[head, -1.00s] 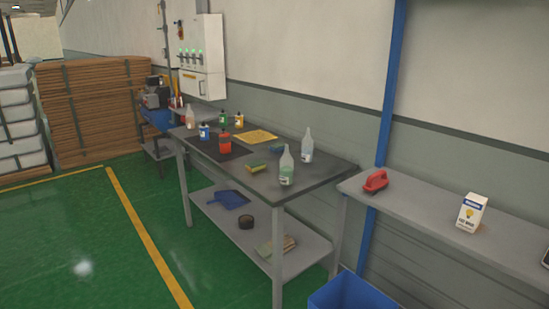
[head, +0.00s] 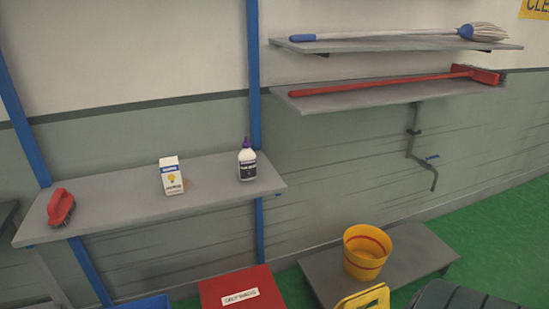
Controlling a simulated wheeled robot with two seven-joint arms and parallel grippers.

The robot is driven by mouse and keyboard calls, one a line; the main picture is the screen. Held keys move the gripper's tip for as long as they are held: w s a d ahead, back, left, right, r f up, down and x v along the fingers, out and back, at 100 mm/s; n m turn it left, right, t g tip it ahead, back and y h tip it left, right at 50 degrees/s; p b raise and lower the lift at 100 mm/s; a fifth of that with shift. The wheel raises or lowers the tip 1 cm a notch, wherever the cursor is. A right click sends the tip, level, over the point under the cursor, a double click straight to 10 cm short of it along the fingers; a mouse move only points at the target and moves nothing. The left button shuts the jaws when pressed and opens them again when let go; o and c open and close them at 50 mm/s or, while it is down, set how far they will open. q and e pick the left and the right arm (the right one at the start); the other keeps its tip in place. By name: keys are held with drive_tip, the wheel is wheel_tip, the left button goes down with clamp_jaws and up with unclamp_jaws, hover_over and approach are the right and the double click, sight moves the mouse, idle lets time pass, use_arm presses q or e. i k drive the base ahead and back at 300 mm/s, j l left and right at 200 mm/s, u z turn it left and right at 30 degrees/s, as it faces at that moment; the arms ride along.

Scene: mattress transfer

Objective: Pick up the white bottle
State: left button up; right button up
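A white bottle (head: 247,161) with a purple cap and a dark label stands upright on a grey wall shelf (head: 120,200), near the shelf's right end. A white carton (head: 171,176) with a yellow and blue print stands to its left on the same shelf, apart from it. Neither of my grippers shows in the head view.
A red brush (head: 61,207) lies at the shelf's left end. Above right, two shelves hold a mop (head: 390,34) and a red broom (head: 390,82). Below stand a red box (head: 240,290), a yellow bucket (head: 366,252) on a low grey platform (head: 420,257), and a yellow sign (head: 362,299).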

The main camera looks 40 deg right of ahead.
sight(247, 158)
drive_tip(key=i+j+z, duration=0.15)
drive_tip(key=z, duration=0.25)
drive_tip(key=i+j+z, duration=0.1)
drive_tip(key=z, duration=0.3)
drive_tip(key=j+z, duration=0.35)
drive_tip(key=i+j+z, duration=0.1)
drive_tip(key=z, duration=0.3)
drive_tip(key=j+z, duration=0.5)
drive_tip(key=j, duration=0.15)
drive_tip(key=j+z, duration=0.45)
drive_tip(key=j, duration=0.2)
drive_tip(key=k, duration=0.05)
